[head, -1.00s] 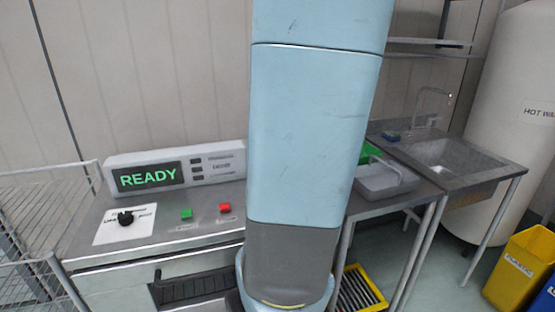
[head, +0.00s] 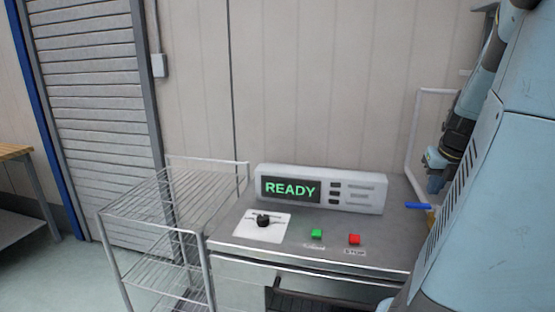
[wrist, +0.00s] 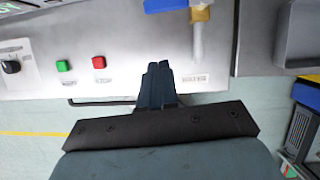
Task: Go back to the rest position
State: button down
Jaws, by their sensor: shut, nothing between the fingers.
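My gripper (wrist: 158,68) is shut and empty in the wrist view, its dark fingers together. It is over the front part of the steel machine top (wrist: 130,50), right of the red button (wrist: 99,62) and green button (wrist: 63,66). In the head view my pale blue arm fills the right side. The arm's dark end part hangs near the wall there, and the fingertips cannot be made out.
The machine's display panel (head: 320,188) reads READY; a black knob (head: 263,221) is in front of it. A blue handle (head: 418,205) is by the machine's right side, with a brass fitting (wrist: 201,14). A wire rack (head: 175,205) stands left. A shutter (head: 90,100) is behind.

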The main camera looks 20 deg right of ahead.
jog(key=w+a+r+n+t+y, duration=0.1)
jog(key=a+r+n, duration=0.1)
jog(key=a+n, duration=0.75)
jog(key=w+a+r+n, duration=0.1)
jog(key=a+r+n, duration=0.1)
jog(key=a+n, duration=0.7)
jog(key=s+a+n, duration=0.3)
jog(key=a+n, duration=0.3)
jog(key=n, duration=0.5)
jog(key=s+a+n, duration=0.3)
jog(key=a+n, duration=0.4)
jog(key=n, duration=0.4)
jog(key=shift+r+t+y, duration=0.3)
jog(key=shift+r+y, duration=0.05)
jog(key=shift+y, duration=0.05)
jog(key=c, duration=1.9)
grip_release()
jog(key=shift+s+n, duration=0.1)
jog(key=shift+n, duration=0.15)
